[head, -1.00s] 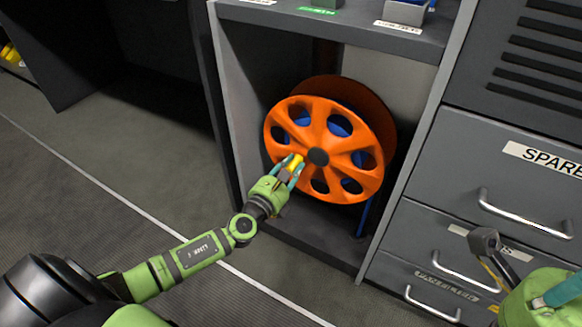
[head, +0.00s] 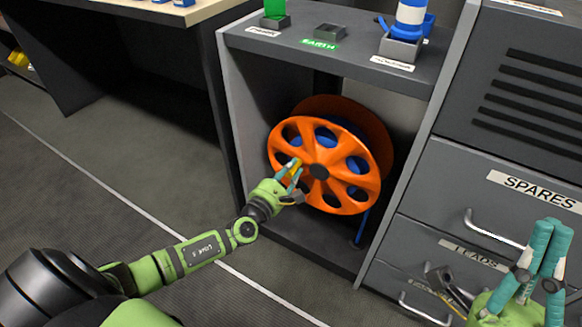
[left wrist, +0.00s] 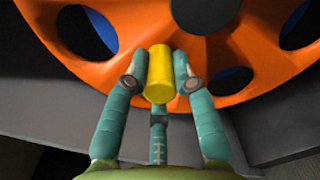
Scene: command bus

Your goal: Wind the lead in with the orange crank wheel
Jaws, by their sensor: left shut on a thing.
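The orange crank wheel (head: 342,197) faces me on a reel inside the grey cabinet's open bay, with a dark hub (head: 319,171). Its yellow handle (head: 296,163) is left of and slightly above the hub. My left gripper (head: 291,169) is shut on this handle; in the left wrist view teal fingers flank the yellow handle (left wrist: 159,72), with the orange wheel (left wrist: 140,22) behind. The blue lead (head: 361,228) hangs below the reel at right, and blue shows through the wheel's openings. My right gripper (head: 550,228) is raised before the drawers, its fingers close together, apparently empty.
The bay's side wall (head: 236,120) stands close left of the wheel. The shelf above (head: 345,57) carries small holders and a blue-and-white item (head: 410,17). Drawers with metal handles (head: 490,236) are at right. The floor (head: 130,160) at left is clear.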

